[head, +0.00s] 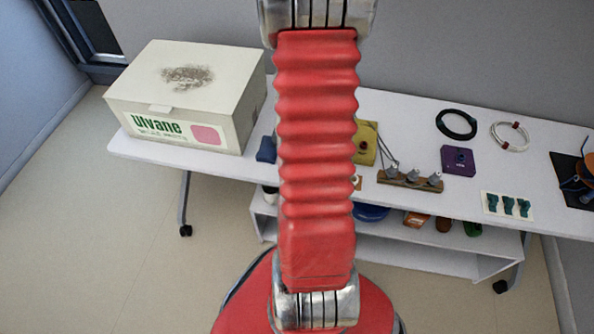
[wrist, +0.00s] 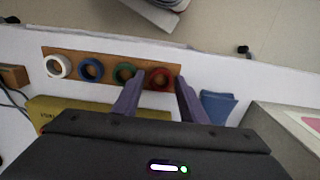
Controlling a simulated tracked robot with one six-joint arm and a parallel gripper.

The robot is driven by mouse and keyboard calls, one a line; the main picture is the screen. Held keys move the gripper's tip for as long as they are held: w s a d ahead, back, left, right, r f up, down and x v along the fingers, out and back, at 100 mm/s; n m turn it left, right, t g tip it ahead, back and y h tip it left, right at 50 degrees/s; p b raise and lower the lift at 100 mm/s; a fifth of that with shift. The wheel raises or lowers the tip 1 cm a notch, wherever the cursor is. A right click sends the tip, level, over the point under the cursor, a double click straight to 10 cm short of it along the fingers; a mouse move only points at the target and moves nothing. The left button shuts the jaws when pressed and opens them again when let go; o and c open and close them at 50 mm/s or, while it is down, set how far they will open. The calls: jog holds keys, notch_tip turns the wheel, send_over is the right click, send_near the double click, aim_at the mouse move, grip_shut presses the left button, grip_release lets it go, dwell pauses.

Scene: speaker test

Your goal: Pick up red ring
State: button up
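The red ring (wrist: 167,74) sits at the right end of a wooden strip (wrist: 112,62) in the wrist view. A green ring (wrist: 117,74), a blue ring (wrist: 84,67) and a white ring (wrist: 51,64) sit in a row to its left. My gripper (wrist: 158,80) has two purple fingers, spread apart with nothing held. In the picture, the red ring shows between the fingertips; I cannot tell how far above it they are. In the head view my red arm covers the middle, hiding the red ring and my gripper.
A large white box (head: 180,95) stands on the left of the white table (head: 405,115). A yellow block (wrist: 52,105) and a blue piece (wrist: 217,106) lie near the strip. A wooden block with grey knobs (head: 410,180) and a purple plate (head: 459,161) are further right.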

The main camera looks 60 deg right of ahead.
jog(key=shift+c, duration=0.6)
jog(key=c, duration=0.5)
jog(key=shift+r, duration=0.1)
notch_tip(320, 180, up, 10)
jog(key=shift+f, duration=0.1)
dwell(0.3)
dwell(0.4)
